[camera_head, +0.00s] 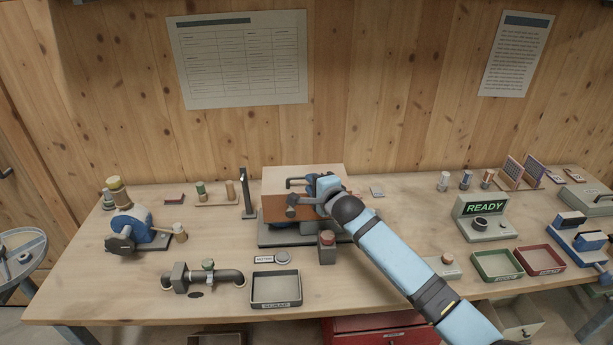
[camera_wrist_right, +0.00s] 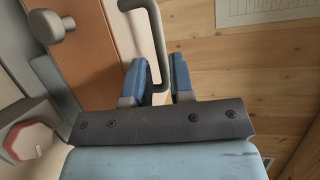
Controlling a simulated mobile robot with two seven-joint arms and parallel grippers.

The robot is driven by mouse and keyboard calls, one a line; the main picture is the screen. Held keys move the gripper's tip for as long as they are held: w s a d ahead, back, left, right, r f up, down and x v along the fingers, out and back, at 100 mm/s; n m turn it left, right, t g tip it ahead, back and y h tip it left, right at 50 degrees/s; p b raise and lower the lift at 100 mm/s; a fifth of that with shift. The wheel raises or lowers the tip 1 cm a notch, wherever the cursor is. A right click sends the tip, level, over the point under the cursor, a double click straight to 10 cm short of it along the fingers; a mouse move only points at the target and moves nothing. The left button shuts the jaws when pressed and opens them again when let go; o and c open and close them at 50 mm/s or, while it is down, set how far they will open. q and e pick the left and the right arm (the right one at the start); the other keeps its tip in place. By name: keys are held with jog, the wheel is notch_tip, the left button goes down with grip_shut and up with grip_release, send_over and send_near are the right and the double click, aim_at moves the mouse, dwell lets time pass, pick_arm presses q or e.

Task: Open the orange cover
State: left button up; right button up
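The orange cover (camera_head: 275,206) is on the front of a pale box-like machine (camera_head: 300,174) at the middle of the bench. In the right wrist view its orange face (camera_wrist_right: 93,55) fills the upper left, with a grey bar handle (camera_wrist_right: 155,35) along its edge and a round grey knob (camera_wrist_right: 48,25). My right gripper (camera_head: 312,186) is at the handle. My arm and gripper hide the cover's right part. My left gripper is not in view.
A grey post (camera_head: 247,193) stands left of the machine. A red-topped block (camera_head: 327,246) stands in front of it, near my right arm. A black scrap tray (camera_head: 276,304) and a pipe with a valve (camera_head: 205,277) lie nearer the front edge. A READY display (camera_head: 485,213) stands on the right.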

jog(key=shift+x, duration=2.2)
grip_shut()
